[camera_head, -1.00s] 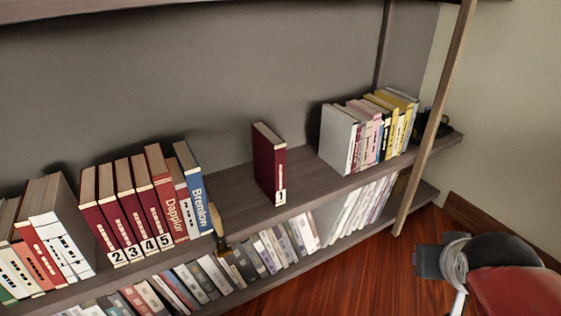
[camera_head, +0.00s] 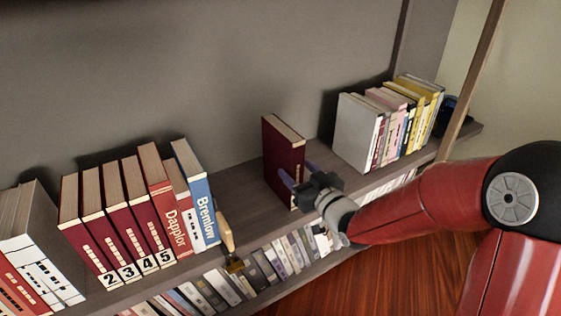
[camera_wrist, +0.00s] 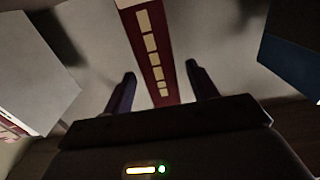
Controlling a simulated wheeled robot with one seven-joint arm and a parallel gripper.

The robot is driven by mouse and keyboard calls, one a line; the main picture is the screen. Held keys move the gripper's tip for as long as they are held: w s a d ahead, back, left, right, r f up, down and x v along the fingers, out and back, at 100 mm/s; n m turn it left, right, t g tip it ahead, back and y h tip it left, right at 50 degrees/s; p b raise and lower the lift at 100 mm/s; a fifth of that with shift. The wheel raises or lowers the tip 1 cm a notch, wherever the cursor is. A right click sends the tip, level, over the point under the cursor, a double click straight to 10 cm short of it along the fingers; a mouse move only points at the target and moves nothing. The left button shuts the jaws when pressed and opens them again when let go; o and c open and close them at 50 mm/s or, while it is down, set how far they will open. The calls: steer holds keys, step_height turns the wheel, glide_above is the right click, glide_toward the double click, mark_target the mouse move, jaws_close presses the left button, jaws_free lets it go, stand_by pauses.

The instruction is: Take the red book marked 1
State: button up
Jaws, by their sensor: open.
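The dark red book (camera_head: 283,148) stands upright and alone on the upper shelf. Its number label is hidden behind my gripper in the head view. My gripper (camera_head: 296,178) is open in front of the book's lower spine, with its fingers pointing towards the book. In the wrist view, the red spine with its pale blocks (camera_wrist: 157,55) runs down between the two fingers of my gripper (camera_wrist: 160,85), one finger on each side. I cannot tell whether the fingers touch the book.
Red books marked 2 to 5 (camera_head: 115,215) and a blue book (camera_head: 195,190) stand to the left. A grey-white book (camera_head: 355,130) heads a row to the right. A wooden-handled brush (camera_head: 227,240) is at the shelf edge. Bare shelf (camera_head: 240,185) lies on both sides of the red book.

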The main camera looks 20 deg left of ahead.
mark_target(286, 157)
steer(key=x, duration=0.2)
steer(key=r+x, duration=0.1)
steer(key=x, duration=0.1)
steer(key=shift+w+a, duration=0.15)
steer(key=shift+a, duration=0.15)
steer(key=shift+w+a, duration=0.3)
steer(key=shift+a, duration=0.05)
jaws_close()
steer(key=shift+r, duration=0.15)
